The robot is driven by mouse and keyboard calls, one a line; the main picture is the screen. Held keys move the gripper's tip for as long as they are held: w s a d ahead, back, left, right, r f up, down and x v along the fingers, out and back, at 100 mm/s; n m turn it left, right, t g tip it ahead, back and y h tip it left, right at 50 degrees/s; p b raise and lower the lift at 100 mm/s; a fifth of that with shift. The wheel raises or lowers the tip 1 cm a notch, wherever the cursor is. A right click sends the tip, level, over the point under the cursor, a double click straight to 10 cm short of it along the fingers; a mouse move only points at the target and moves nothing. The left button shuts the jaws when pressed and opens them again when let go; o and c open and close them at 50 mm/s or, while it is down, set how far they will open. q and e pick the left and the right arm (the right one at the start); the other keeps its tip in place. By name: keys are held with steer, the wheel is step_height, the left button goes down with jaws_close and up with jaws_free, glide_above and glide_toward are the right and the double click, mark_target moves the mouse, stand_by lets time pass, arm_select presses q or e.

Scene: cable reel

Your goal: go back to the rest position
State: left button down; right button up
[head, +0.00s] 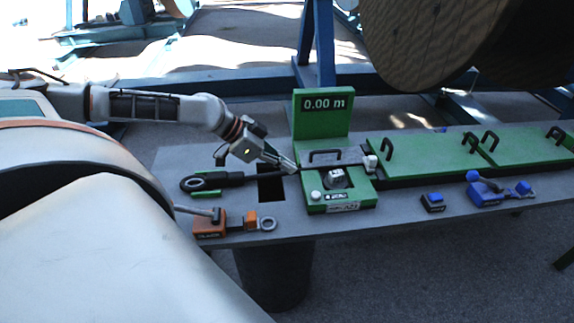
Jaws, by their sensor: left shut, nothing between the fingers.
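My left gripper (291,167) reaches in from the left, over the grey bench (330,230). Its fingers are shut and empty, with the tips close to the left edge of the green meter (345,202). The meter's raised display (323,104) reads 0.00 m. A black cable (235,180) with a ring end (193,184) lies to the left of the meter, below the gripper. Whether the fingertips touch the cable I cannot tell. My right gripper is not in view.
An orange tool (209,225) sits at the bench's front left, near a rectangular opening (270,187) with a dark bin (270,275) beneath. Green lidded covers (425,157), a small blue block (432,202) and a blue tool (490,192) are right. A large wooden reel (430,45) stands behind.

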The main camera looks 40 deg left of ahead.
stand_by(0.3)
arm_select(q)
steer(key=shift+m+h, duration=0.3)
steer(key=shift+h, duration=0.2)
steer(key=d+f, duration=0.2)
steer(key=f, duration=0.1)
steer(key=d+f, duration=0.3)
steer(key=f, duration=0.1)
steer(key=s+d+f, duration=0.1)
steer(key=d+f, duration=0.2)
steer(key=shift+s+d+f, duration=0.1)
steer(key=shift+d+f, duration=0.15)
steer(key=shift+f, duration=0.15)
steer(key=s+d+f+n+t+y, duration=0.1)
steer(key=s+d+f+n+y, duration=0.1)
steer(key=s+d+f, duration=0.4)
steer(key=s+d+f+n+t+y, duration=0.2)
steer(key=s+d+f, duration=0.3)
steer(key=s+f, duration=0.3)
step_height(320, 180, down, 3)
steer(key=shift+s+d+n+t+y, duration=0.15)
steer(key=shift+d+n+t+y, duration=0.15)
steer(key=shift+d+y, duration=0.1)
